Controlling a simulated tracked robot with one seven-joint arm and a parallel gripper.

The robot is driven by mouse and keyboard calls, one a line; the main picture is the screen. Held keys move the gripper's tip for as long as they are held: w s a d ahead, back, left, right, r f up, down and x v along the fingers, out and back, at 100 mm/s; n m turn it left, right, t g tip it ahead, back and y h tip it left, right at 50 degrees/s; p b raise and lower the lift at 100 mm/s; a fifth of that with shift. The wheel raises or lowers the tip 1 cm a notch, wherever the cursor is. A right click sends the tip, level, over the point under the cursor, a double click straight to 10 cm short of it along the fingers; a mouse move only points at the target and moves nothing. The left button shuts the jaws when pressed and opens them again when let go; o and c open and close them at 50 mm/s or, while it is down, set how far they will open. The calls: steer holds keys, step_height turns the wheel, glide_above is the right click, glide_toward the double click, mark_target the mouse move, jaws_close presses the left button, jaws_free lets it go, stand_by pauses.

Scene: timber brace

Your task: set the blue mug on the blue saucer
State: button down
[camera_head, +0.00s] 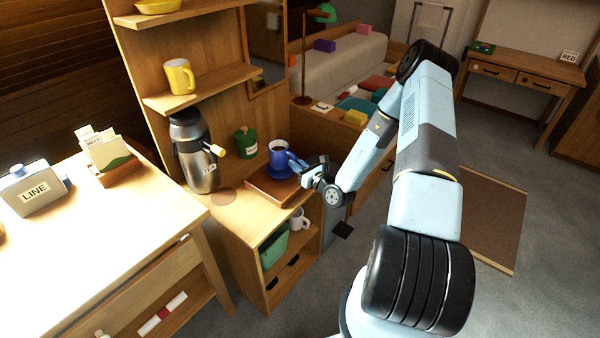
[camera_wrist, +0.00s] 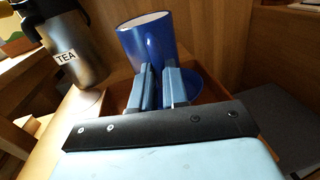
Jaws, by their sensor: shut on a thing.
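The mug (camera_wrist: 146,40) fills the upper middle of the wrist view. The blue saucer (camera_head: 281,173) shows below the mug, and its rim (camera_wrist: 210,88) shows right of my fingers in the wrist view. My gripper (camera_head: 299,166) is shut on the mug at its near right side; the fingers (camera_wrist: 160,82) hide the grasped part. I cannot tell whether the mug's base touches the saucer.
The wooden tray (camera_head: 262,188) is on the cabinet top. A yellow mug (camera_head: 179,77) is on the shelf above. A white mug (camera_head: 299,220) is in the cabinet below.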

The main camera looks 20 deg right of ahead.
steer(key=shift+w+d+f, duration=0.15)
steer(key=shift+w+f, duration=0.25)
steer(key=shift+f, duration=0.1)
steer(key=shift+w+d+f, duration=0.15)
steer(key=shift+w+f, duration=0.25)
steer(key=shift+f, duration=1.75)
steer(key=c, duration=1.1)
jaws_free()
steer(key=shift+c, duration=0.2)
steer(key=shift+d, duration=0.1)
